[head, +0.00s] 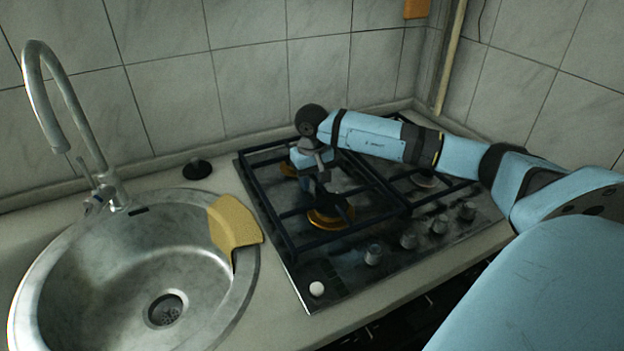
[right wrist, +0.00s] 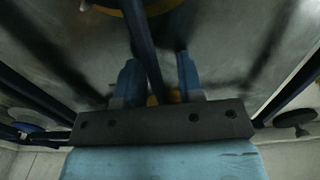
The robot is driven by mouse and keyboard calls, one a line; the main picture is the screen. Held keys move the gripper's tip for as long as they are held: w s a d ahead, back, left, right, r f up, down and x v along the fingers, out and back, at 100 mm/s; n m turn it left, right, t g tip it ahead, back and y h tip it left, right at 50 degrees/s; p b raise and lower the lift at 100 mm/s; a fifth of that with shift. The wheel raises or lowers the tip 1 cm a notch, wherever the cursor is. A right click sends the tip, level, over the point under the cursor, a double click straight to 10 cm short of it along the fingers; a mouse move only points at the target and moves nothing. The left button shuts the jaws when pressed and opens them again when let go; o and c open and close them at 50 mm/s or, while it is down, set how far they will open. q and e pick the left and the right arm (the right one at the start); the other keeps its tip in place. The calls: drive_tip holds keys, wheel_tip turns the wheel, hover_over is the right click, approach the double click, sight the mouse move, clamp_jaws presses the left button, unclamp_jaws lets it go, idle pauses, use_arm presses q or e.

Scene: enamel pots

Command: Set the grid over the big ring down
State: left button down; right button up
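The dark grid (head: 279,223) lies across the left half of the hob, over the big brass ring (head: 329,217) at the front and a smaller ring (head: 289,169) behind it. I cannot tell whether its feet all touch the hob. My right gripper (head: 322,183) points down at the middle of this grid. In the right wrist view the two blue fingers (right wrist: 159,80) stand apart, with a dark grid bar (right wrist: 143,45) between them and a gap visible beside the bar. Part of the big ring shows at the top of that view. My left gripper is not in view.
A second grid (head: 408,206) covers the right half of the hob, and several knobs (head: 409,240) line its front right. A round sink (head: 95,265) with a tap (head: 97,150) and a yellow cloth (head: 234,223) is at left. Tiled walls close off the back and right.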

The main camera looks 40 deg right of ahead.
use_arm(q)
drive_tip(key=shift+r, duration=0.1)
use_arm(e)
drive_tip(key=shift+r, duration=0.3)
use_arm(q)
drive_tip(key=shift+p, duration=0.5)
use_arm(e)
wheel_tip(320, 180, up, 12)
drive_tip(key=shift+f, duration=0.2)
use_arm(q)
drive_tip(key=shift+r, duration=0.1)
